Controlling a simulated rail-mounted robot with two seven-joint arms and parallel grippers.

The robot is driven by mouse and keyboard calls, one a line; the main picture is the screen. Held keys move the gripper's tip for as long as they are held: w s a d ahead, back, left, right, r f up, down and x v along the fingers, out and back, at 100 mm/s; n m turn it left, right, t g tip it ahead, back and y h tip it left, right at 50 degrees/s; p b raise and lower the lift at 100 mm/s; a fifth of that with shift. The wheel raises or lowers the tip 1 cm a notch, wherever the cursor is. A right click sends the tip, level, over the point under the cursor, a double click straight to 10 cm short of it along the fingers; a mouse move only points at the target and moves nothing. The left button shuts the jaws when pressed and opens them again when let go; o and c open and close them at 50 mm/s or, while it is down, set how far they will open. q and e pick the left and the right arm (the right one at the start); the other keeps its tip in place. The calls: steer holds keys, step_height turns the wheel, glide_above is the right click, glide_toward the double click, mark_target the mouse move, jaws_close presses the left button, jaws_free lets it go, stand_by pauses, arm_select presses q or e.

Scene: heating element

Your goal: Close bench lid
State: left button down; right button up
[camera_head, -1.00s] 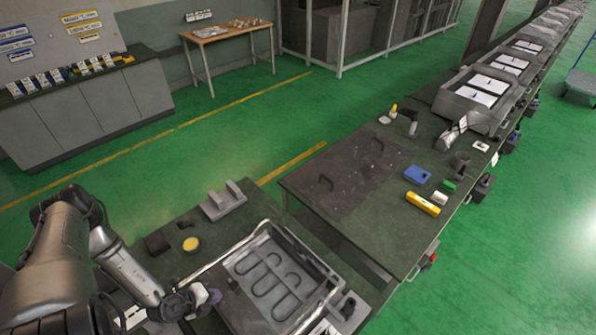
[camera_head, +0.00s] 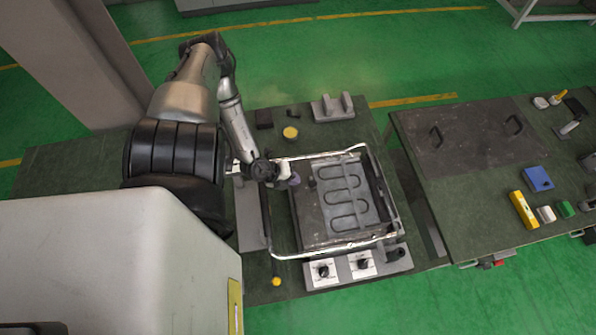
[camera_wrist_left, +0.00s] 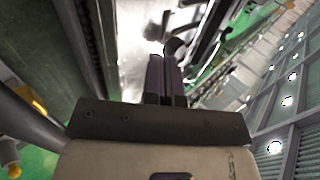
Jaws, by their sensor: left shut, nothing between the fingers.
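The bench unit holds a grey plate with a looped heating element (camera_head: 345,205). A silver bar frame (camera_head: 330,246), which looks like the lid frame, runs around the plate; I cannot tell its exact angle. My left gripper (camera_head: 293,180) is at the left edge of the unit, beside the plate and inside the frame's left end. Its purple fingers (camera_wrist_left: 163,75) are shut with nothing between them. In the left wrist view a dark rounded knob or bar end shows just beyond the fingertips; whether they touch it is unclear. My right gripper is not in view.
A control panel with two black knobs (camera_head: 340,269) sits in front of the unit. A grey bracket (camera_head: 333,107) and a yellow disc (camera_head: 290,133) lie behind it. A second table (camera_head: 470,225) with tools stands to the right, across a gap.

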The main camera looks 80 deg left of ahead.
arm_select(q)
steer(key=s+r+b, duration=0.2)
steer(key=s+r, duration=0.1)
steer(key=s, duration=0.6)
steer(key=shift+s+d+r, duration=0.15)
steer(key=shift+s+d, duration=0.1)
steer(key=shift+d, duration=0.1)
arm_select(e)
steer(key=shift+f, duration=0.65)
arm_select(q)
steer(key=shift+m, duration=0.3)
